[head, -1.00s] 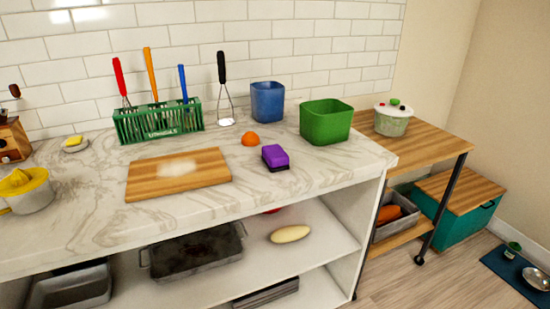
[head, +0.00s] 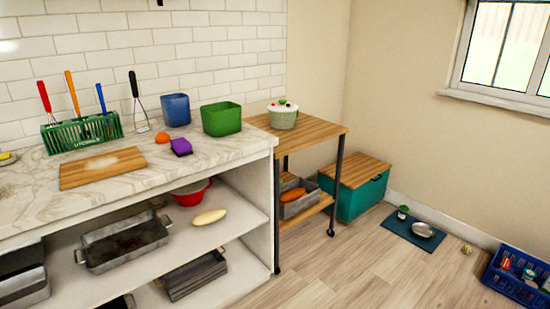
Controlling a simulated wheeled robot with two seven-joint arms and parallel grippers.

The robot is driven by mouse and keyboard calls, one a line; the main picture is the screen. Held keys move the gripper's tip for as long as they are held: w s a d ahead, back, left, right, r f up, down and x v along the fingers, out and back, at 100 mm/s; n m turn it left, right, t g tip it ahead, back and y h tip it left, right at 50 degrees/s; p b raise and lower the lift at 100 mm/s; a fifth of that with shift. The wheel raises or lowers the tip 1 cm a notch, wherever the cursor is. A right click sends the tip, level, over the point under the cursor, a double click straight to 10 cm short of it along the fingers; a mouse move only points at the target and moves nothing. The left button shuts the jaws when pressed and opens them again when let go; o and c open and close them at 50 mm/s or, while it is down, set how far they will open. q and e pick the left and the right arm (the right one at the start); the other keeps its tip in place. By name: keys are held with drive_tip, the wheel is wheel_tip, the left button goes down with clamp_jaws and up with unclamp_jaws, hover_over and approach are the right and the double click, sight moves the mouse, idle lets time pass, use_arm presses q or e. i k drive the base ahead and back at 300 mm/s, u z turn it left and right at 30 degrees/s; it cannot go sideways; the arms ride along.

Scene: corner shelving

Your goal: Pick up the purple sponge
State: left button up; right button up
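The purple sponge (head: 181,146) lies on the marble counter (head: 120,190), near its right end. It has a dark underside. An orange round item (head: 162,138) lies just left of it, and the green bin (head: 221,118) stands behind it to the right. Neither of my grippers shows in the head view.
A wooden board (head: 102,168) lies left of the sponge. A green utensil rack (head: 82,133) and a blue bin (head: 176,110) stand along the wall. A wooden cart (head: 322,130) adjoins the counter's right end. The floor (head: 350,265) in front of the cart is clear.

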sight(181, 147)
drive_tip(key=z, duration=1.6)
drive_tip(key=i, duration=0.25)
drive_tip(key=u, duration=1.1)
drive_tip(key=i, duration=1.2)
drive_tip(key=u, duration=0.9)
